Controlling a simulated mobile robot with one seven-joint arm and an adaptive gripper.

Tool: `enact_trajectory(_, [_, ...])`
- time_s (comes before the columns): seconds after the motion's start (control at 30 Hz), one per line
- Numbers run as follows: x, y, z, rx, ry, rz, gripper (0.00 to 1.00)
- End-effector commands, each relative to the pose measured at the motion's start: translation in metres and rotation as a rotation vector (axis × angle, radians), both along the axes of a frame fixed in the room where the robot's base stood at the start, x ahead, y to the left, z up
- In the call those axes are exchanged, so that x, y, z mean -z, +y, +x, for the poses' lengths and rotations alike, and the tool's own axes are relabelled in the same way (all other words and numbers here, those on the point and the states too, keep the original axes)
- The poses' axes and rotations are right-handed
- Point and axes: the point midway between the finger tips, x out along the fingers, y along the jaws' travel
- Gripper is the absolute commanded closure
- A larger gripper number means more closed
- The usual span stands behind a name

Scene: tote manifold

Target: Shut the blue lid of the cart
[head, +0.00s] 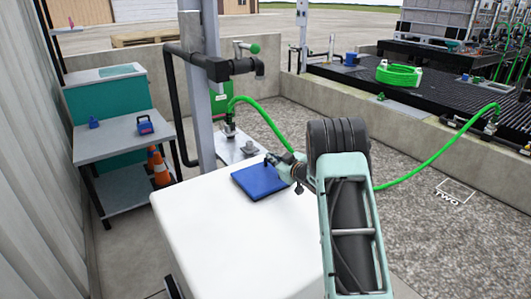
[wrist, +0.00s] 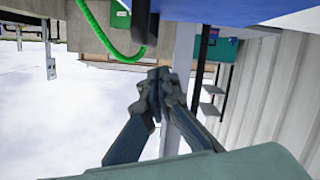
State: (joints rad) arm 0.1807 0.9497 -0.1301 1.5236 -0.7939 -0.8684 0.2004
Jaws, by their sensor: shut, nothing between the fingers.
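The blue lid (head: 258,181) is a flat square panel on the top of the white cart (head: 225,230) in the head view. It looks close to level; I cannot tell whether it sits fully down. My gripper (head: 271,159) is over the lid's far right corner. The head view does not show clearly whether it touches the lid. In the wrist view, which looks upside down, my gripper (wrist: 158,75) has its fingertips together with nothing between them. The lid also fills part of that view's top edge (wrist: 225,10).
A grey post with dark pipe (head: 207,100) and a green hose (head: 265,110) stand just behind the cart. A grey and teal workbench (head: 110,145) and orange cones (head: 160,168) are at left. Open gravel (head: 430,215) lies to the right.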

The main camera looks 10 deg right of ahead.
Motion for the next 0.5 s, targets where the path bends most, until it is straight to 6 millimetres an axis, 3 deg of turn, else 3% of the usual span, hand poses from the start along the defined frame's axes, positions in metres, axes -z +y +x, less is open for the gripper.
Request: enact_trajectory(0.5, [0.024, -0.014, 0.006, -0.001, 0.016, 0.039, 1.00])
